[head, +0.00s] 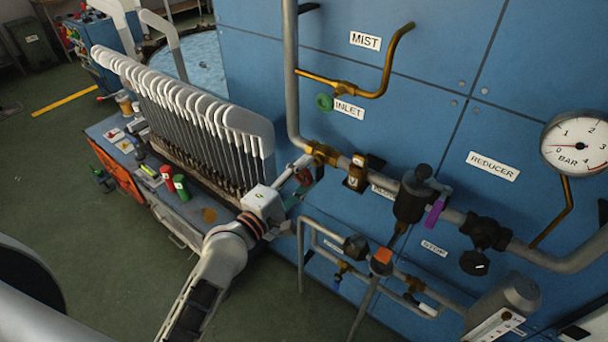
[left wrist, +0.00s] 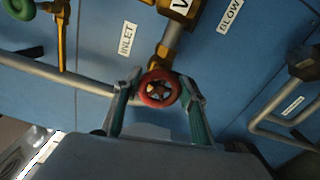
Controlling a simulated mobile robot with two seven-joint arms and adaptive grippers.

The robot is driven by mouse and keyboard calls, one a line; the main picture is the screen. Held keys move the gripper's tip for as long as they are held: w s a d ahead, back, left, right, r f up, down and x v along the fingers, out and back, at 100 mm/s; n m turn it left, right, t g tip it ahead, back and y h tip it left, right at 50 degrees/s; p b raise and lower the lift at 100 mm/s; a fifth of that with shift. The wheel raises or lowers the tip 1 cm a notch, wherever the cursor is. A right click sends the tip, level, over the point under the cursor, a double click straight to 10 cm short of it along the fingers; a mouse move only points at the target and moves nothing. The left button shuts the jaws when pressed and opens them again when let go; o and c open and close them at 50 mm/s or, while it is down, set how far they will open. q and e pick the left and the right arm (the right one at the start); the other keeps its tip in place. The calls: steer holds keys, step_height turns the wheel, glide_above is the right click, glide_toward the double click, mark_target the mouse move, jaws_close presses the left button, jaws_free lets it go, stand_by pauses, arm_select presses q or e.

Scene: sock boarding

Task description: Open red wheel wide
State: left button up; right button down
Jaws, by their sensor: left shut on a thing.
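The red wheel (left wrist: 158,89) is a small spoked handwheel on the brass valve near the INLET label. In the left wrist view it sits between the two fingers of my left gripper (left wrist: 163,86), one finger at each side of its rim. In the head view the left gripper (head: 298,180) reaches in from the left to the brass valve (head: 322,153) on the grey pipe, shut on the wheel. The red wheel (head: 305,177) is mostly hidden there by the fingers. My right gripper is in neither view.
A green wheel (head: 324,101) on the brass MIST pipe is just above. A dark valve with a purple lever (head: 434,213) and a black knob (head: 474,262) lie right along the pipe. A pressure gauge (head: 578,144) is at far right. Rows of white-topped boards (head: 190,105) stand left, close to my arm.

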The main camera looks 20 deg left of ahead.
arm_select(q)
steer(key=shift+o, duration=0.2)
steer(key=shift+n, duration=0.5)
steer(key=o, duration=1.1)
steer(key=shift+d, duration=0.1)
steer(key=v, duration=1.2)
